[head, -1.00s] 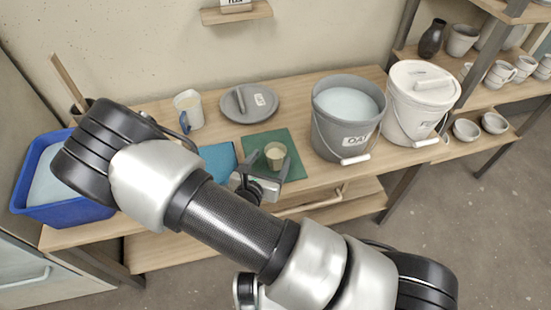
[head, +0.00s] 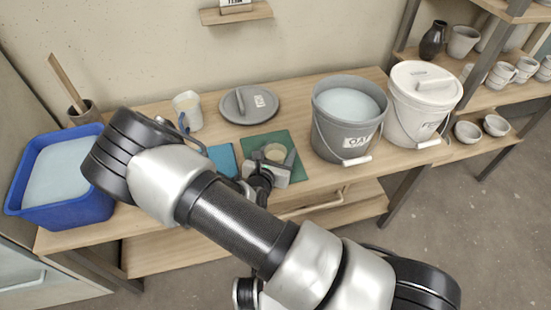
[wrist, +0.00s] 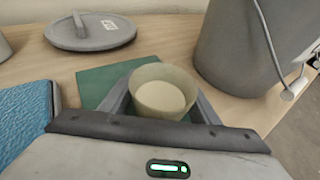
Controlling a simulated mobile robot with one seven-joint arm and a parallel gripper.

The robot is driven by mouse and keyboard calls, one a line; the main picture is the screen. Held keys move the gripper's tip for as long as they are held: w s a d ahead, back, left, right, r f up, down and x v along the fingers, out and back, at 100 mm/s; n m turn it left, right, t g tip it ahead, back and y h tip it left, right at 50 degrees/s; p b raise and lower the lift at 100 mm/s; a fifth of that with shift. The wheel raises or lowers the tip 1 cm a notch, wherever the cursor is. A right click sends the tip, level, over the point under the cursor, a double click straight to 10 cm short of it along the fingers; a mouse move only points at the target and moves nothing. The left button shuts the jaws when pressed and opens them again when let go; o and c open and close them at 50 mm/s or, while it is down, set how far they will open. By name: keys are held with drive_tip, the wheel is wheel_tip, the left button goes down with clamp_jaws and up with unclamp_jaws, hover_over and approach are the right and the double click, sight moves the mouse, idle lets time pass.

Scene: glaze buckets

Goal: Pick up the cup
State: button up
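The task's cup is a small beige cup (head: 275,152) standing upright on a green mat (head: 256,141), with pale content inside. In the wrist view the cup (wrist: 163,88) sits between my two fingers, and its lower front is hidden by my gripper's body. My gripper (head: 272,160) is low over the mat, its fingers spread wide on either side of the cup. In the wrist view my gripper (wrist: 160,100) looks open, but whether a finger touches the cup is hard to tell.
A grey bucket (head: 330,138) stands close right of the mat, with a white lidded bucket (head: 415,115) beyond it. A grey lid (head: 265,115) and a mug (head: 190,108) are behind.

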drive_tip(key=c, duration=0.8)
drive_tip(key=shift+r, duration=0.1)
wheel_tip(320, 180, up, 10)
drive_tip(key=p, duration=0.3)
